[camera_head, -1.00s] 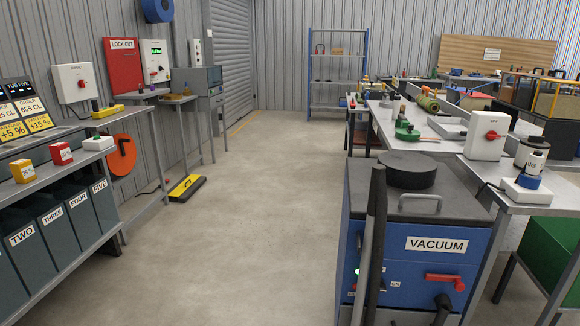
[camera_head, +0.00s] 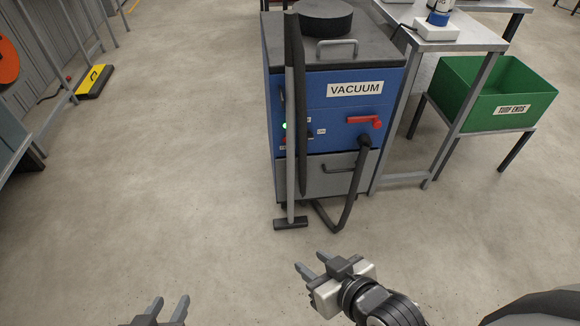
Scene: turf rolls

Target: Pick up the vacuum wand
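The vacuum wand (camera_head: 290,180) stands upright against the front left of the blue vacuum cabinet (camera_head: 338,108). It is a grey tube with a dark upper part, and its flat dark head (camera_head: 291,223) rests on the floor. A black hose (camera_head: 357,185) hangs from the cabinet front and curves down towards the floor near the wand. My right gripper (camera_head: 314,265) is open and empty, low in the picture below the wand head and apart from it. My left gripper (camera_head: 169,305) is open and empty at the bottom edge, left of and below the wand.
A metal bench (camera_head: 447,40) stands right of the cabinet, with a green bin (camera_head: 489,88) on a stand beyond it. A yellow and black floor item (camera_head: 96,82) lies at the upper left. Grey floor (camera_head: 170,150) is clear left of the cabinet.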

